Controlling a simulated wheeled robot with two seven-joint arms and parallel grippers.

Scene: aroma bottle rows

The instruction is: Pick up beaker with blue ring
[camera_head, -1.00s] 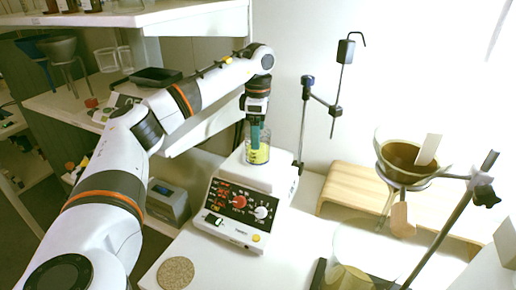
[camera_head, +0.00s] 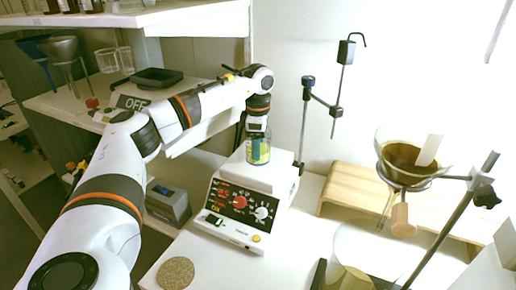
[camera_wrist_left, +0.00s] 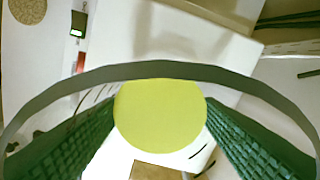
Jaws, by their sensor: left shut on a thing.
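A clear glass beaker (camera_head: 258,156) with yellow liquid is at the top of the white hot plate stirrer (camera_head: 240,203) in the head view. My left gripper (camera_head: 258,147) comes down on it from above and is shut on it, with teal fingers along its sides. In the left wrist view the beaker's rim (camera_wrist_left: 160,71) arcs across the picture and the round yellow liquid (camera_wrist_left: 160,117) lies between the two green fingers. I cannot make out a blue ring, or whether the beaker is clear of the plate. My right gripper is not in view.
A stand with a clamp rod (camera_head: 306,110) rises just right of the stirrer. A wooden rack (camera_head: 350,195) and a funnel with brown contents (camera_head: 405,158) are further right. A cork mat (camera_head: 175,273) lies in front. Shelves (camera_head: 85,95) with glassware stand left.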

